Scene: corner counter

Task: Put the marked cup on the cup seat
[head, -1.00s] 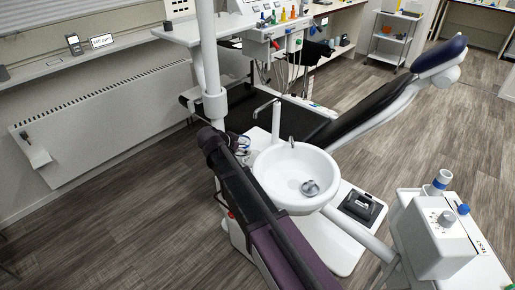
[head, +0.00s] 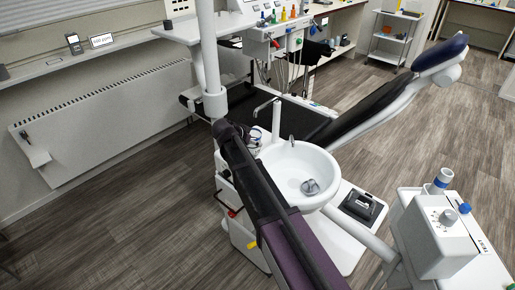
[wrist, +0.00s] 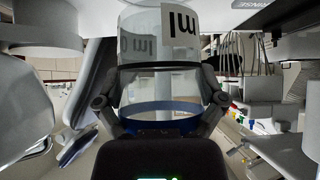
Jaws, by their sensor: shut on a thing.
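The marked cup (wrist: 160,85) is clear, with a blue band and a pale label with dark "ml" lettering. In the wrist view it stands between the two dark fingers of my gripper (wrist: 160,98), which are closed against its sides. In the head view the cup (head: 256,133) shows only as a small pale and blue patch at the end of my arm. My gripper (head: 257,143) is there by the left rim of the white basin (head: 318,163), partly hidden by my arm. I cannot surely make out the cup seat; my arm covers part of the unit beside the basin.
A curved tap (head: 266,104) rises behind the basin, close to my gripper. A metal object (head: 310,186) lies in the basin. The dental chair (head: 385,105) is behind. Another blue-banded cup (head: 442,180) stands on the white unit (head: 435,235) at right. Open floor lies at left.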

